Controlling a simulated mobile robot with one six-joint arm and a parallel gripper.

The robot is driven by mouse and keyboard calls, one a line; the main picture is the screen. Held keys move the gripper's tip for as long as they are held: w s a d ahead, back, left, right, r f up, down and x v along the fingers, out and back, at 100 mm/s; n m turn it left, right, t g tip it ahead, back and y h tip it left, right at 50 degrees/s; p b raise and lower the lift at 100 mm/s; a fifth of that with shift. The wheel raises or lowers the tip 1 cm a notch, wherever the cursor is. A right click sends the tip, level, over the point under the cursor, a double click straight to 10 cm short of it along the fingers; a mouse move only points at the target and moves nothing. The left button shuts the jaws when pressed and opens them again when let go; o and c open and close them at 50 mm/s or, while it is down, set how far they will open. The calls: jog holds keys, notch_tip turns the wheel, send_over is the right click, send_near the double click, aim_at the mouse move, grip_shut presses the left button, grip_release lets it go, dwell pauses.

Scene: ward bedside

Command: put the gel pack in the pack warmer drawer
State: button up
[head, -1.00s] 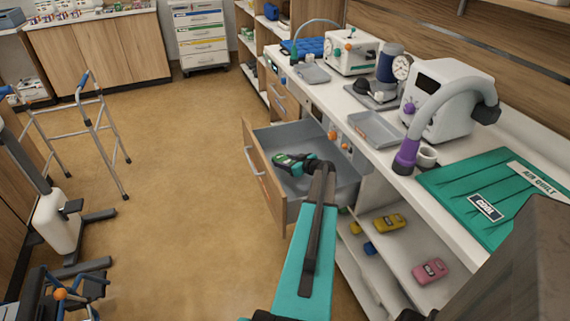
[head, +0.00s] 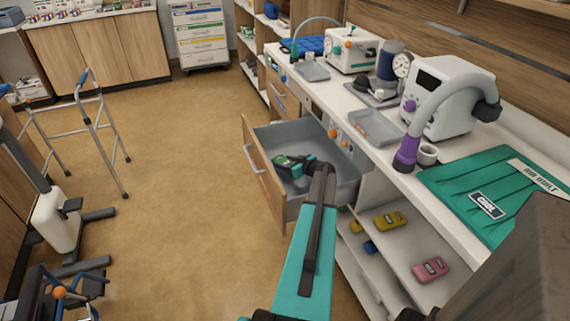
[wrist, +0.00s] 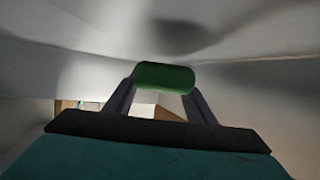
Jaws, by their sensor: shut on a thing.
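A grey drawer with a wooden front (head: 266,180) stands pulled out from under the counter. My gripper (head: 296,163) reaches into the drawer from above. In the wrist view my gripper (wrist: 163,95) is shut on a dark green gel pack (wrist: 164,76), held across the fingertips. The pack also shows as a small green patch in the head view (head: 281,162), partly hidden by the gripper. Pale drawer walls surround it in the wrist view. I cannot tell whether the pack touches the drawer floor.
Below the counter, an open shelf holds a yellow pack (head: 390,221) and a pink pack (head: 430,269). A grey tray (head: 376,127), a white machine with a curved hose (head: 443,95) and a green quilt (head: 480,200) lie on the counter.

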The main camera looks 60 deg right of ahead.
jog(key=shift+f+b, duration=0.35)
jog(key=shift+b, duration=0.45)
jog(key=o, duration=1.2)
jog(key=shift+r+p, duration=0.5)
jog(key=shift+p, duration=0.6)
jog(key=shift+s+r+p, duration=0.1)
jog(key=shift+r+p, duration=0.1)
jog(key=shift+p, duration=0.2)
jog(key=shift+b+v, duration=1.05)
jog(key=shift+v, duration=2.6)
